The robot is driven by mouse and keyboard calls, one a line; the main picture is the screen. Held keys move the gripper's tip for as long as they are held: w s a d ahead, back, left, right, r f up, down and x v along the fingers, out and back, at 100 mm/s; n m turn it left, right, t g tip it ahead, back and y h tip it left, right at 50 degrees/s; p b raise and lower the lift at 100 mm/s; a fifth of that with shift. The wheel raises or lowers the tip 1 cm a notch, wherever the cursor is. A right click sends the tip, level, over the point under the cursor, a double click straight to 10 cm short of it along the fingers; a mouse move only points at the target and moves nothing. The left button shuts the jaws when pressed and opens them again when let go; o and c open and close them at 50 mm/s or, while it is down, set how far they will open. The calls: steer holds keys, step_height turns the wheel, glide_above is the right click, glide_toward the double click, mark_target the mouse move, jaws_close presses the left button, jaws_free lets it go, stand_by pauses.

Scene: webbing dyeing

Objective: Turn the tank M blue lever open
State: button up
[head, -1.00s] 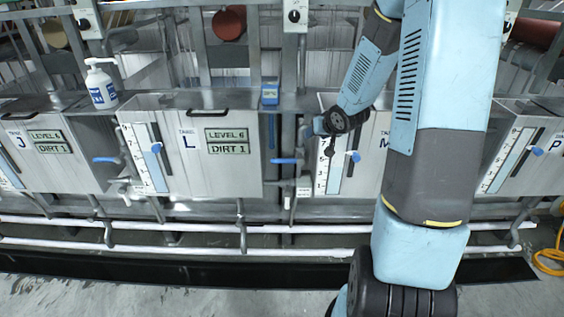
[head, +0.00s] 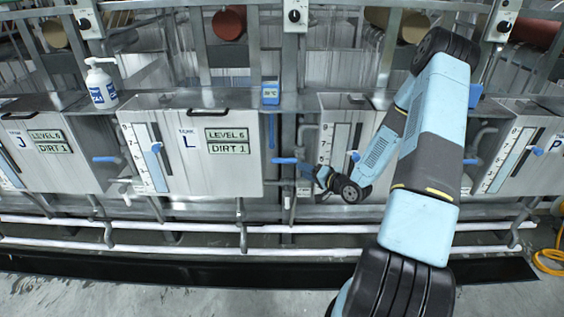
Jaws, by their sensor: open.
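The blue lever (head: 284,160) sits roughly horizontal on the pipework at the left side of tank M (head: 331,112). Tank M is a grey metal tank with a white level scale; my arm hides most of its front and its label. My gripper (head: 304,170) is open, low in front of the tank's left edge. Its tips point left at the right end of the lever. I cannot tell whether they touch the lever or are around it.
Tank L (head: 240,173) stands to the left, with another blue lever (head: 105,159) beside it. White pipes (head: 180,228) run low along the front. A yellow hose (head: 550,262) lies at right.

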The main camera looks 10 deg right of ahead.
mark_target(282, 161)
steer(key=w+a+m+t, duration=0.1)
steer(key=w+a, duration=0.1)
steer(key=w, duration=0.1)
steer(key=w+a+m+t, duration=0.1)
steer(key=w+a, duration=0.1)
steer(key=w, duration=0.1)
steer(key=w+a+m+t+y, duration=0.1)
steer(key=w+a, duration=0.2)
steer(key=shift+w+f+m, duration=0.1)
steer(key=shift+m, duration=0.3)
stand_by(0.5)
steer(key=shift+c, duration=0.3)
jaws_close()
steer(key=shift+d+t, duration=0.1)
steer(key=shift+t, duration=0.2)
